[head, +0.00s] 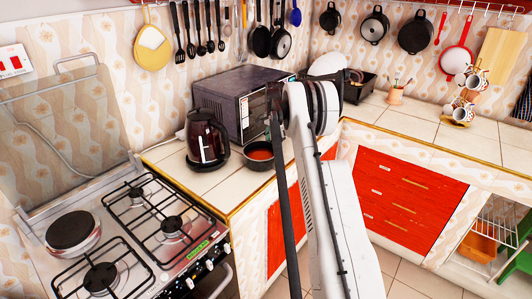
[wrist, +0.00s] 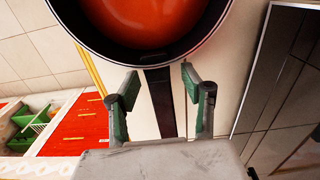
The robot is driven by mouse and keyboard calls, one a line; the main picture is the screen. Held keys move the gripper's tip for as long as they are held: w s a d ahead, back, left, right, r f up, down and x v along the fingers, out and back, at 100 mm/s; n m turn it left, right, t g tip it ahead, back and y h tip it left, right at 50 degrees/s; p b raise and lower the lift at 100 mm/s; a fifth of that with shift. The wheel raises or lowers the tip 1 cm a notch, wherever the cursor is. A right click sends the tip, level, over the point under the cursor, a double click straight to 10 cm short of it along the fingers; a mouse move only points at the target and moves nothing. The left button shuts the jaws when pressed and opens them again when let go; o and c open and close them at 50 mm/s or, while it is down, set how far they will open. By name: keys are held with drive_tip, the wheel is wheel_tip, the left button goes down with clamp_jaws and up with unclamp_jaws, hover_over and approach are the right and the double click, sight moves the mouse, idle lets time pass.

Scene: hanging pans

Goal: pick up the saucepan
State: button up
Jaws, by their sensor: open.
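The saucepan (head: 259,153) is dark, with orange-red contents, and stands on the tiled counter to the right of the kettle. In the wrist view the saucepan (wrist: 70,22) fills the top, with its rim just beyond my fingertips. A dark strip (wrist: 160,102), which looks like its handle, runs from the rim down between my fingers. My gripper (wrist: 159,77) is open, one finger on each side of this strip, with clear gaps. I cannot tell how far above it the fingers are. In the head view my arm hides most of the gripper.
A dark glass kettle (head: 207,140) stands left of the saucepan, and a microwave (head: 232,104) is behind. The gas stove (head: 130,240) is at the front left. Pans and utensils hang on the back wall. The right counter (head: 420,120) has free room.

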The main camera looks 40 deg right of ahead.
drive_tip(key=shift+f, duration=0.25)
clamp_jaws()
idle(0.3)
